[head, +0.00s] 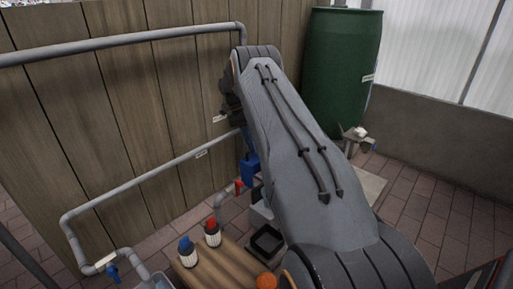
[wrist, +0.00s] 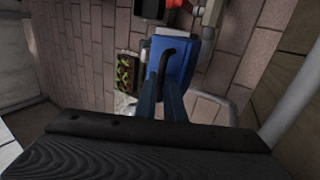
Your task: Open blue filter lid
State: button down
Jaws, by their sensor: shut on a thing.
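The blue filter lid (wrist: 186,50) shows in the wrist view as a blue, box-like piece with a bent black handle on top. My gripper (wrist: 168,68) reaches to this handle with its two narrow blue fingers and is shut on it. In the head view the blue filter (head: 250,166) shows as a small blue patch beside the pipe, left of my arm. My arm hides most of it, and the fingertips are hard to make out there. I cannot tell whether the lid is raised.
Grey pipes (head: 150,180) run along the wooden wall (head: 130,110), with a red valve (head: 236,187) near the filter. A wooden table (head: 215,268) holds blue- and red-capped bottles. A black tray (head: 266,242) and a green barrel (head: 340,75) stand nearby. Tiled floor is free at right.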

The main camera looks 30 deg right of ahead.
jog(key=shift+s+a+f, duration=0.1)
jog(key=shift+f, duration=0.15)
jog(key=c, duration=1.8)
grip_release()
jog(key=shift+c, duration=0.2)
jog(key=shift+r, duration=0.1)
jog(key=p+v, duration=0.1)
jog(key=v, duration=0.6)
jog(key=shift+w+r, duration=0.3)
jog(key=shift+r, duration=0.05)
